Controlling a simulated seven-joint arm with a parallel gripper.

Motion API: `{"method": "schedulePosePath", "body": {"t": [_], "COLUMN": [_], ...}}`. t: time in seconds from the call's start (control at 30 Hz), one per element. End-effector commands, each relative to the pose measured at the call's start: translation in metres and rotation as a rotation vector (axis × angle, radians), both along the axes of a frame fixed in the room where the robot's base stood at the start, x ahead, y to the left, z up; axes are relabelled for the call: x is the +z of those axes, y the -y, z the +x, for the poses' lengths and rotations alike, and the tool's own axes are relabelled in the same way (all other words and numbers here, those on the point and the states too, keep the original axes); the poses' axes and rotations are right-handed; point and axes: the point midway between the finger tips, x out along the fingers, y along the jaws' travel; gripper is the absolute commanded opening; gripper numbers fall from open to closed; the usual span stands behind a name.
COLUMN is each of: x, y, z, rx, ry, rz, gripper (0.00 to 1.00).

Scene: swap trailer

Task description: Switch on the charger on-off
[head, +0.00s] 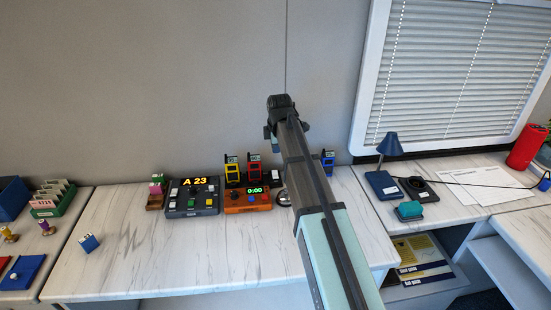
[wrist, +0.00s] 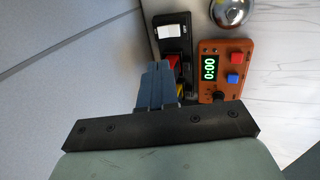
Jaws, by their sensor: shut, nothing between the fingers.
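The charger (wrist: 187,54) is a long black base. In the wrist view it carries a white rocker switch (wrist: 172,31) at its upper end, with OFF lettering beside it. Red and yellow radios stand in it, partly hidden by my fingers.
An orange timer (head: 247,202) reading 0:00 and a silver bell (wrist: 232,10) sit in front of the charger. A dark console (head: 192,196) reading A 23 stands left. A blue radio (head: 327,161) shows right of my arm.

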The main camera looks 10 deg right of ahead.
Motion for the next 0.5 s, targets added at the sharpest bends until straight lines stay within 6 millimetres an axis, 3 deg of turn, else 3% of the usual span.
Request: {"method": "schedulePosePath", "body": {"t": [0.5], "x": [-0.073], "y": [0.000], "z": [0.027], "rx": [0.000], "ry": [-0.003], "rz": [0.000], "gripper": [0.00]}}
